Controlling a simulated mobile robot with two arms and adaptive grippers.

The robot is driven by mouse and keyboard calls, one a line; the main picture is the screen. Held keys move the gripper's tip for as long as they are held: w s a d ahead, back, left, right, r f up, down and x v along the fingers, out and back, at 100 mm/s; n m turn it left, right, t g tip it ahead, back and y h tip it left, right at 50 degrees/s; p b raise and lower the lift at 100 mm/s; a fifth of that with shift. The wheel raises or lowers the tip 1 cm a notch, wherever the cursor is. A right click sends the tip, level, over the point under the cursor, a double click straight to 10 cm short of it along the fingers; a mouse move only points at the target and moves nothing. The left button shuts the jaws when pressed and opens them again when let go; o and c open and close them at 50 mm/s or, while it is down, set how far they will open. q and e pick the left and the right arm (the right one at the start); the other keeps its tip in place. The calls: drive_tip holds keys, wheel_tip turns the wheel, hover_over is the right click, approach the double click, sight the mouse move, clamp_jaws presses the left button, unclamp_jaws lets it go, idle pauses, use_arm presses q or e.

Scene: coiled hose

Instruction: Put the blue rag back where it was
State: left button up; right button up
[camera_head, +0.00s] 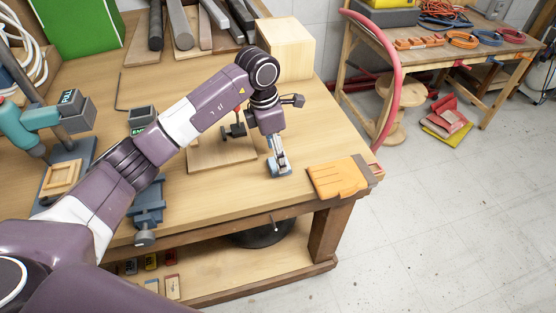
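My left gripper (279,172) points down over the front right part of the wooden workbench (235,207). A small patch of blue shows around its fingertips, close to the bench top. It is too small to tell whether this is the blue rag or part of the fingers, or whether the fingers are shut. No other blue rag stands out clearly. My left arm crosses the bench and hides part of it. My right gripper is not in view.
A wooden block (286,48) stands behind the gripper, and a blue-grey vise (148,200) is at the front edge. A teal drill (40,118) is at left. The floor at right is mostly clear.

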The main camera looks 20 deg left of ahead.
sight(273, 164)
use_arm(q)
wheel_tip(273, 164, up, 9)
drive_tip(key=a+b, duration=0.1)
drive_tip(key=b, duration=0.1)
drive_tip(key=shift+s, duration=0.4)
